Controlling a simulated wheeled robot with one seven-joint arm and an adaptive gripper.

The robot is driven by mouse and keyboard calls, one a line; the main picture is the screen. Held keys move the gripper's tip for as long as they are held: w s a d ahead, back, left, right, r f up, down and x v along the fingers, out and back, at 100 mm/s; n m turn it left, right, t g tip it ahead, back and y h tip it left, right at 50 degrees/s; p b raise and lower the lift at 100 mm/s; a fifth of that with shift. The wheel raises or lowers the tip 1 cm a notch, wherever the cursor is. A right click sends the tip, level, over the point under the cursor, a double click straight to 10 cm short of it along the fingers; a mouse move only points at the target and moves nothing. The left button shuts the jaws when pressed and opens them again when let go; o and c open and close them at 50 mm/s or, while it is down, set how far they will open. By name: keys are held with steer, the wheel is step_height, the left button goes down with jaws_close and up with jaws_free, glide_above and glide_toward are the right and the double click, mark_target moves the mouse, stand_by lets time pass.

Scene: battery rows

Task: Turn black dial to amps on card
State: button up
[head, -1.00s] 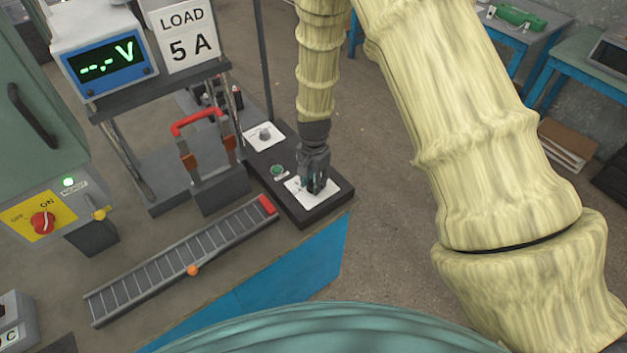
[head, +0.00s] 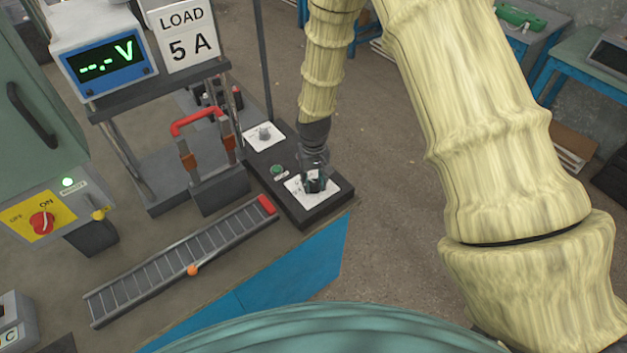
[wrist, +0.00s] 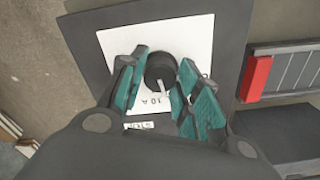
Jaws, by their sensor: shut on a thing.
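The card (head: 186,38) at the upper left of the head view reads "LOAD 5 A". The black dial (wrist: 160,70) sits on a white scale plate (wrist: 112,40) in the wrist view. Its white pointer points down the picture, near a "10 A" mark; other marks are hidden or unreadable. My gripper (wrist: 160,78) has its green-padded fingers on both sides of the dial and is shut on it. In the head view my gripper (head: 315,185) is over the near plate of the dark panel, hiding part of the dial.
A second small knob (head: 264,134) and a green button (head: 277,170) are on the same dark panel (head: 310,216). A red-handled switch (head: 196,122) stands to the left, behind a ribbed strip (head: 180,262). A display (head: 106,66) shows "--.- V".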

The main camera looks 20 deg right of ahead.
mark_target(314, 183)
steer(key=shift+n, duration=1.2)
steer(key=o, duration=1)
steer(key=shift+o, duration=0.2)
steer(key=shift+r, duration=0.1)
step_height(314, 183, up, 12)
